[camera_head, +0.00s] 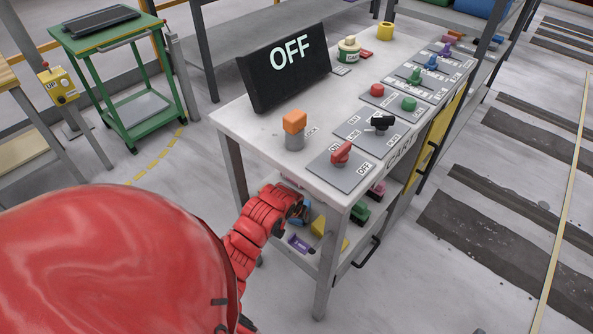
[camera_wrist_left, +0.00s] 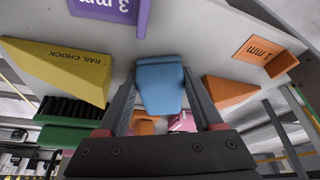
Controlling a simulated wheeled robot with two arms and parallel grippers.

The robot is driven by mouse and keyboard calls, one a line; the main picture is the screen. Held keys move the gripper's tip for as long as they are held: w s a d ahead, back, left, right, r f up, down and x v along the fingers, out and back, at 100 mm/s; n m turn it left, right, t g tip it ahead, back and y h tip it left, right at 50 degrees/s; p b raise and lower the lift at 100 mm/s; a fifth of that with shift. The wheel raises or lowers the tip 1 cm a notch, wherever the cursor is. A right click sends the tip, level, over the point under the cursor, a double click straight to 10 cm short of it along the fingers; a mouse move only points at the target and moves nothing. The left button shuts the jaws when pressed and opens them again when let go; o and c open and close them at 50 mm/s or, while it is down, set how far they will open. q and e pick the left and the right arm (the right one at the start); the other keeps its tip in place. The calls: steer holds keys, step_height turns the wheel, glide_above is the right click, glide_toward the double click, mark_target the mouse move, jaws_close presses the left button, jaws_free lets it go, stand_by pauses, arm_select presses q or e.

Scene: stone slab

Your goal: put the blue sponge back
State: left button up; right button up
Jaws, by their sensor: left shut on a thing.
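The blue sponge (camera_wrist_left: 160,85) is between the two black fingers of my left gripper (camera_wrist_left: 163,95) in the left wrist view, and the gripper is shut on it. In the head view my left gripper (camera_head: 299,207) reaches in at the lower shelf of the white cart (camera_head: 245,125), and a little blue (camera_head: 303,217) shows there. The sponge's far side and any contact with the shelf (camera_wrist_left: 205,35) cannot be made out. My right gripper is not in view.
On the shelf lie a purple 3 mm piece (camera_wrist_left: 105,8), a yellow rail chock (camera_wrist_left: 62,68), a green brush (camera_wrist_left: 70,137), orange pieces (camera_wrist_left: 228,90) and a pink item (camera_wrist_left: 183,122). A cart leg (camera_head: 327,262) stands close right of my gripper.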

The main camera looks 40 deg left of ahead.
arm_select(q)
steer(key=shift+f, duration=0.1)
steer(key=o, duration=1.3)
steer(key=shift+s+r, duration=0.1)
steer(key=shift+r, duration=0.2)
steer(key=v, duration=0.2)
steer(key=p+v, duration=0.1)
steer(key=v, duration=0.2)
steer(key=shift+s, duration=0.35)
steer(key=s+d+p, duration=0.1)
steer(key=s+d, duration=0.2)
steer(key=s, duration=0.7)
steer(key=shift+s+d+f, duration=0.2)
steer(key=shift+s+d, duration=0.05)
steer(key=shift+d, duration=0.15)
steer(key=shift+s, duration=0.1)
